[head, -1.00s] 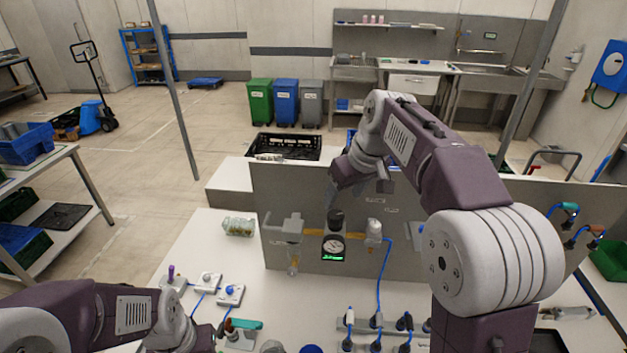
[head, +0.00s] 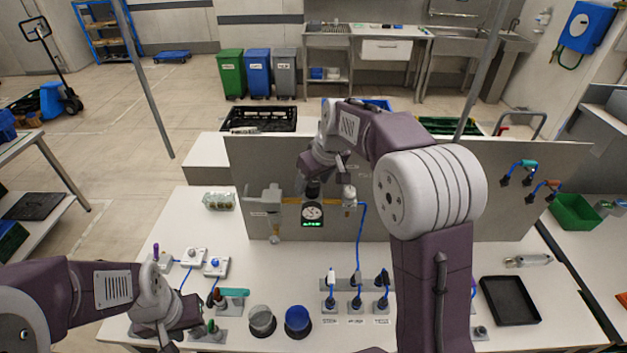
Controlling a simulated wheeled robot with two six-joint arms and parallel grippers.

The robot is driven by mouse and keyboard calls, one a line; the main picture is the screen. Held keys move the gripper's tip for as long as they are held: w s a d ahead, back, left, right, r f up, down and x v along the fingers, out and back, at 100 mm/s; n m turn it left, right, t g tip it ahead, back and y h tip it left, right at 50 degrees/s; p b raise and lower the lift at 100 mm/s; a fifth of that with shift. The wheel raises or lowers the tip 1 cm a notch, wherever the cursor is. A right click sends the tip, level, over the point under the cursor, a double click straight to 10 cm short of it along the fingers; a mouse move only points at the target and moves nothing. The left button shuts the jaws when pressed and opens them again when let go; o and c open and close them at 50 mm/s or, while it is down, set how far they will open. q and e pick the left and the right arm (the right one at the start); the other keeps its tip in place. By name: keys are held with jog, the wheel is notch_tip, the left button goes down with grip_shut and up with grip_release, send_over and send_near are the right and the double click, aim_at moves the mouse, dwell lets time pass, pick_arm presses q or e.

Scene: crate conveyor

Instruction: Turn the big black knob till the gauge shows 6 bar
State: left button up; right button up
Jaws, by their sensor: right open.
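The big black knob (head: 313,188) sits on top of the regulator on the grey upright panel. The round gauge (head: 312,212) is just below it, with a lit green display under its dial; the reading is too small to make out. My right gripper (head: 315,177) is open, pointing down from above at the knob. The gripper partly covers the knob's top, and I cannot tell whether the fingers touch it. My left gripper (head: 172,332) is low at the left over the white bench, beside a green-handled valve; its fingers are unclear.
The panel (head: 400,225) stands upright on the white bench (head: 255,290). A blue hose (head: 361,235) runs down from the white-topped unit right of the gauge. A black tray (head: 510,300) lies at the right.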

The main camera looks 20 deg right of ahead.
jog(key=shift+w, duration=0.1)
jog(key=c, duration=0.3)
grip_shut()
